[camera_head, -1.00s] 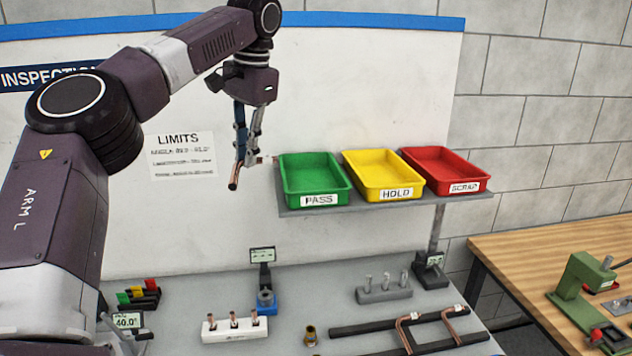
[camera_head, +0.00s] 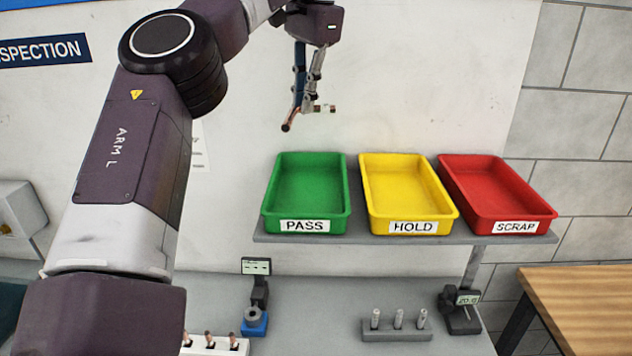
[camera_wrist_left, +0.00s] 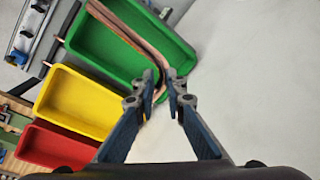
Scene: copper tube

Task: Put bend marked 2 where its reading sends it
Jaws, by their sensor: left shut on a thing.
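My left gripper (camera_head: 305,107) is shut on a copper bend (camera_head: 290,121) and holds it in the air above and behind the green PASS tray (camera_head: 347,205). In the left wrist view the bend (camera_wrist_left: 130,35) runs from between the fingertips (camera_wrist_left: 165,85) across the green tray (camera_wrist_left: 82,45). A tag shows near one end of the bend, too small to read. The yellow HOLD tray (camera_head: 452,208) and red SCRAP tray (camera_head: 548,207) stand to the right of the green one. All three look empty. My right gripper is not in view.
The trays stand on a grey shelf (camera_head: 400,240) above the bench. Below are a gauge with a small display (camera_head: 256,267), a grey block with several pins (camera_head: 396,333), another gauge (camera_head: 467,298) and a white rack (camera_head: 215,346). A wooden table (camera_head: 590,300) is at right.

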